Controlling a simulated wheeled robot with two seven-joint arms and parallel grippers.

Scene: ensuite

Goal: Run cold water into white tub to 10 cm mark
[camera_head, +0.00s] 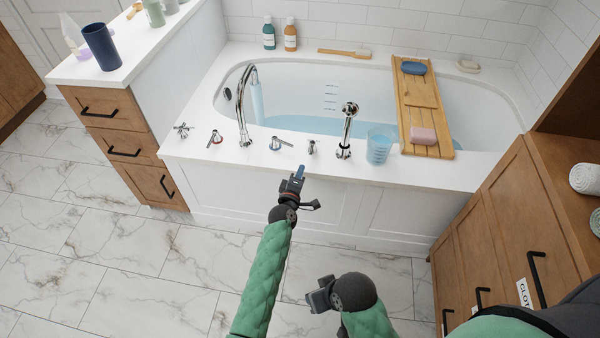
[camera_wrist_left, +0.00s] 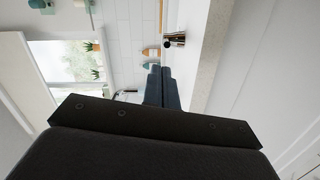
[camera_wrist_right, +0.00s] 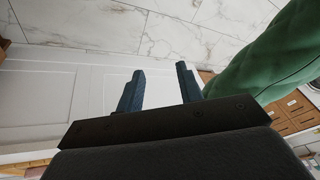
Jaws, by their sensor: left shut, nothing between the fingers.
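The white tub (camera_head: 300,82) holds bluish water (camera_head: 310,124), with marks (camera_head: 331,96) on its inner back wall; their figures are too small to read. A pale blue stream (camera_head: 257,98) falls from the curved chrome spout (camera_head: 243,110). On the front rim are a lever with a blue base (camera_head: 280,143) and a lever with a red mark (camera_head: 215,138). My left gripper (camera_head: 298,173) is shut and empty, just in front of the rim near the blue lever; its fingers also show in its wrist view (camera_wrist_left: 162,88). My right gripper (camera_wrist_right: 159,88) is open and empty, low before the tub.
A cross handle (camera_head: 182,130), a small chrome fitting (camera_head: 311,147), a hand shower (camera_head: 347,130) and a blue cup (camera_head: 380,144) stand along the rim. A wooden caddy (camera_head: 415,100) spans the tub. Cabinets flank me; the marble floor (camera_head: 130,250) at left is clear.

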